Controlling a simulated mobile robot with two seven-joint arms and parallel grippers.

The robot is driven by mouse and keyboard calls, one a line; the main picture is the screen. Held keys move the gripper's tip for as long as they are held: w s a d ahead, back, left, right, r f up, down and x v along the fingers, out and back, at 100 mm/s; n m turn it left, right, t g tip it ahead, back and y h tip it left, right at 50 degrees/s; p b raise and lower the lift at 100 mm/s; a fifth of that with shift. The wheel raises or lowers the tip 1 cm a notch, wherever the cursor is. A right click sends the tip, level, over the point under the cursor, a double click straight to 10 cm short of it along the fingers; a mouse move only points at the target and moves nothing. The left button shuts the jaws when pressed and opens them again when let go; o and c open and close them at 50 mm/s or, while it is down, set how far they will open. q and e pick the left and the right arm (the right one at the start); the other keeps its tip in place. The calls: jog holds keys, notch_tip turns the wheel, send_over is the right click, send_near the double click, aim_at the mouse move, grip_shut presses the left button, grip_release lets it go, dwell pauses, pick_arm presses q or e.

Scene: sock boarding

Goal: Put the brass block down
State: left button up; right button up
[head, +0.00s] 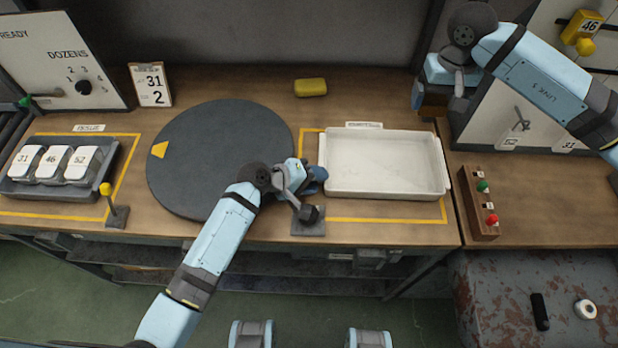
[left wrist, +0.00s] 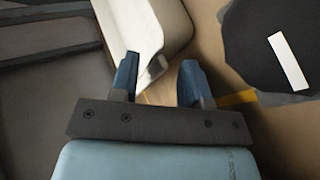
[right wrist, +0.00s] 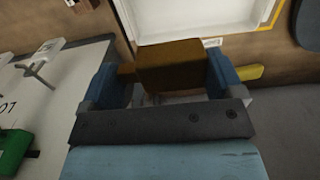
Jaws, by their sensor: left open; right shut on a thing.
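The brass block (right wrist: 170,65) is a brown-orange block held between the blue fingers of my right gripper (right wrist: 163,78) in the right wrist view. In the head view my right gripper (head: 437,92) is at the back right, beyond the white tray's right corner. Whether the block's underside touches anything is hidden. My left gripper (head: 318,176) is at the left edge of the white tray (head: 386,190). In the left wrist view its blue fingers (left wrist: 158,82) are apart with nothing held, and the tray's corner (left wrist: 145,30) is just beyond them.
A dark round turntable (head: 215,165) is left of the tray. A yellow block (head: 310,87) lies behind them. A grey bin (head: 100,185) of numbered white items stands at the left. A button box (head: 480,205) and tilted panel (head: 500,125) are at the right. A black-knobbed lever (head: 308,213) stands by my left gripper.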

pick_arm(q)
jog(key=shift+c, duration=0.3)
grip_shut()
pick_arm(e)
jog(key=a+f+m, duration=0.4)
jog(key=a+f, duration=0.7)
jog(key=a, duration=0.2)
send_over(354, 167)
jog(key=shift+m, duration=0.3)
notch_tip(354, 167, down, 7)
jog(key=shift+r, duration=0.1)
jog(key=shift+f, duration=2.15)
